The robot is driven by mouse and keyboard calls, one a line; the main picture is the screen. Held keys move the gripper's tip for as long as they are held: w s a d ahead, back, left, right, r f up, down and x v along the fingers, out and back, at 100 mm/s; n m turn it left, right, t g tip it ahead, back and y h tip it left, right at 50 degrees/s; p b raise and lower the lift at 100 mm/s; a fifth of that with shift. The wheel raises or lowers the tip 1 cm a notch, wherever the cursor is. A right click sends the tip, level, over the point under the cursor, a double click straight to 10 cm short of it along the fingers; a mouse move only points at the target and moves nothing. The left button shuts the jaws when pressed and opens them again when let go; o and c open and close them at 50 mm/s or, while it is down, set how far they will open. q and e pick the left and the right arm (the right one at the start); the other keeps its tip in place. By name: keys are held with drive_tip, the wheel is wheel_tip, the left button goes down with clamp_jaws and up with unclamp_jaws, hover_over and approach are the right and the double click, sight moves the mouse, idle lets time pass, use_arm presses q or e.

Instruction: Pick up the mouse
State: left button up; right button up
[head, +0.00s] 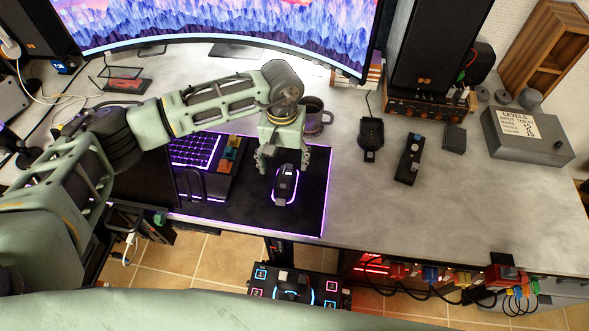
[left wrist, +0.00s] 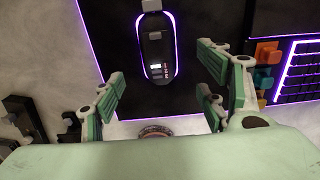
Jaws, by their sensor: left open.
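The mouse (head: 285,185) is black with a glowing purple-white outline and lies on a black desk mat (head: 312,210) with a purple lit edge. In the left wrist view the mouse (left wrist: 156,50) shows at the top middle, beyond and between my fingers. My left gripper (head: 281,165) is open and hangs over the mat at the far end of the mouse. In the left wrist view its two fingers (left wrist: 160,80) are spread wide with nothing between them. The gap in height between fingers and mouse is hard to tell. My right gripper is not in view.
A keyboard (head: 195,152) with purple light and coloured keys is left of the mouse. A dark mug (head: 312,117) stands just behind my gripper. A curved monitor (head: 220,25) is at the back. Small black devices (head: 407,160) lie to the right. The desk's front right is clear.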

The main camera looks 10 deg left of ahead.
sight(285, 178)
use_arm(q)
drive_tip(key=f+p, duration=0.1)
drive_tip(key=f, duration=0.1)
drive_tip(key=s+f+p, duration=0.1)
drive_tip(key=f, duration=0.1)
drive_tip(key=shift+s+f+p, duration=0.15)
drive_tip(key=shift+f+p, duration=0.15)
drive_tip(key=shift+w+d+f, duration=0.1)
drive_tip(key=shift+w+f, duration=0.1)
drive_tip(key=shift+f, duration=1.2)
drive_tip(key=c, duration=1.1)
drive_tip(key=shift+c, duration=0.9)
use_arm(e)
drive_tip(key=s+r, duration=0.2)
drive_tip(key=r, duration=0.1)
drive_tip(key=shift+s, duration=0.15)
use_arm(q)
drive_tip(key=shift+r, duration=0.1)
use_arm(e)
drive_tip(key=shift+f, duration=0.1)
